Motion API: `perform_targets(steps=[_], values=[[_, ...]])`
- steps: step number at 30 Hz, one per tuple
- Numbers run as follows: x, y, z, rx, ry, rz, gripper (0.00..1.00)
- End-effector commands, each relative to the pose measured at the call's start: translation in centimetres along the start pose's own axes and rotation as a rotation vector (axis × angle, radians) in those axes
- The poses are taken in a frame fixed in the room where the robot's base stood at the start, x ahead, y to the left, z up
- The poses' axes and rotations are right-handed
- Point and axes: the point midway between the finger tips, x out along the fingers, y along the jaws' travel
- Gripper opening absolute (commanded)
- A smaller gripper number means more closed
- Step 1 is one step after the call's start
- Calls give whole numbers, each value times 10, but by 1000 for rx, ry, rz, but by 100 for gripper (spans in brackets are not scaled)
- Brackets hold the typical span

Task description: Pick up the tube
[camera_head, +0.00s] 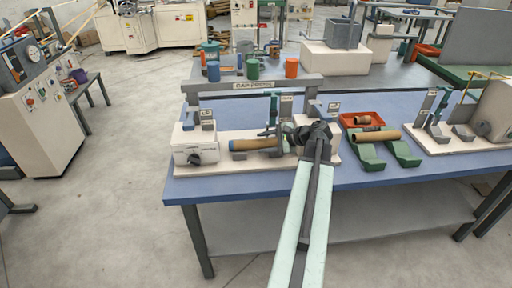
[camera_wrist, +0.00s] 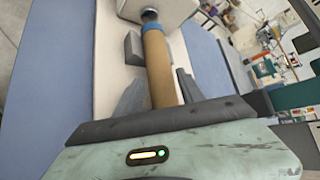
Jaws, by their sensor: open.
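A brown cardboard tube (camera_head: 258,145) with a blue left end lies level on the left machine on the blue table. It also shows in the wrist view (camera_wrist: 158,68), running from a dark round holder at the top down towards my gripper. My gripper (camera_head: 285,131) is at the tube's right end, with its jaws open. In the wrist view, the grey fingers (camera_wrist: 160,78) are spread on either side of the tube. I cannot tell whether they touch it. The tube's near end is hidden behind the dark bar of my gripper.
A second brown tube (camera_head: 376,135) lies on green cradles (camera_head: 372,160) to the right, by a red tray (camera_head: 346,120). A grey labelled rail (camera_head: 215,87) with coloured cups stands behind. The white machine block (camera_head: 195,145) is at the left. Free floor lies in front.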

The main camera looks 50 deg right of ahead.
Motion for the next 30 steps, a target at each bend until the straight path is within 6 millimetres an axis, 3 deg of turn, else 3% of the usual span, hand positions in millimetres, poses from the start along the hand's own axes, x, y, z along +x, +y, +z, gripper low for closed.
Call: perform_targets(steps=[3, 6, 12, 13, 18, 30], values=[[26, 5, -4, -3, -3, 2, 46], [40, 4, -2, -3, -2, 2, 46], [41, 1, 0, -2, -1, 1, 46], [41, 1, 0, -2, -1, 1, 43], [41, 2, 0, -3, -2, 2, 0], [33, -10, 8, -3, -3, 3, 0]])
